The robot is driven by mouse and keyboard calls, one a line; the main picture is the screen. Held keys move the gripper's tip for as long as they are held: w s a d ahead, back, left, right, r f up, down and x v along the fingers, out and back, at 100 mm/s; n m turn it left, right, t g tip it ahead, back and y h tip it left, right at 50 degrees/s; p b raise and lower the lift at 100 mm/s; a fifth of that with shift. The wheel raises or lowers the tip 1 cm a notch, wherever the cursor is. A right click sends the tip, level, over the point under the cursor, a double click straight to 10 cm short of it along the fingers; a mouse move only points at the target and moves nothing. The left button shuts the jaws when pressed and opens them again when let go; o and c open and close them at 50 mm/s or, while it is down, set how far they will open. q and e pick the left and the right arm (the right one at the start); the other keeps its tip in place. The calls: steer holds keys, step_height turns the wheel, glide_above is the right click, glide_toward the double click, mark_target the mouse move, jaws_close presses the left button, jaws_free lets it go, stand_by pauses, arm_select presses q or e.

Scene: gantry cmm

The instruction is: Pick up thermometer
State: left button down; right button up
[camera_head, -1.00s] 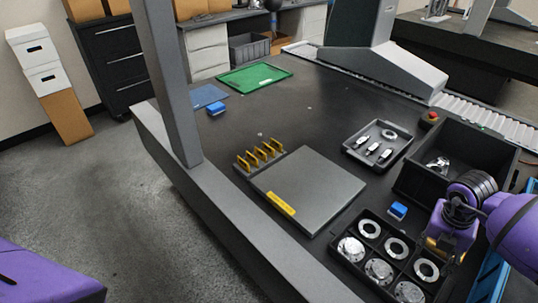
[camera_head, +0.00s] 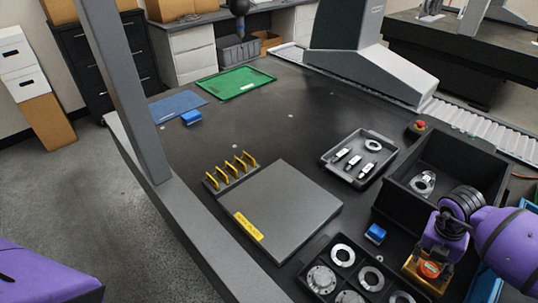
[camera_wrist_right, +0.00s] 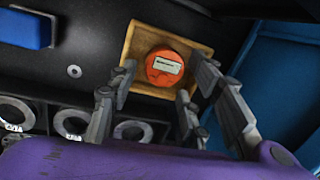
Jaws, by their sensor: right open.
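The thermometer appears to be the round orange piece with a small pale display (camera_wrist_right: 165,67), seen in the right wrist view. It lies in a wooden holder (camera_wrist_right: 144,42) on the dark bench. In the head view the orange piece (camera_head: 429,269) shows at the lower right, in its holder (camera_head: 411,267). My right gripper (camera_wrist_right: 164,72) is open, its fingers on both sides of the orange piece in the wrist picture; I cannot tell whether they touch it. In the head view this gripper (camera_head: 434,256) is just above the holder. My left gripper is out of view.
A black tray of metal rings (camera_head: 331,270) stands left of the holder, with a blue block (camera_head: 375,234) nearby. A deep black bin (camera_head: 404,203) is behind the gripper. A grey plate (camera_head: 290,205) and a small parts tray (camera_head: 332,163) lie farther left and back.

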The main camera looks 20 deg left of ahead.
mark_target(427, 269)
steer(key=shift+s+d+f, duration=0.1)
steer(key=shift+d+f, duration=0.05)
steer(key=shift+f, duration=0.65)
steer(key=shift+s+d+f, duration=0.1)
steer(key=shift+f, duration=0.65)
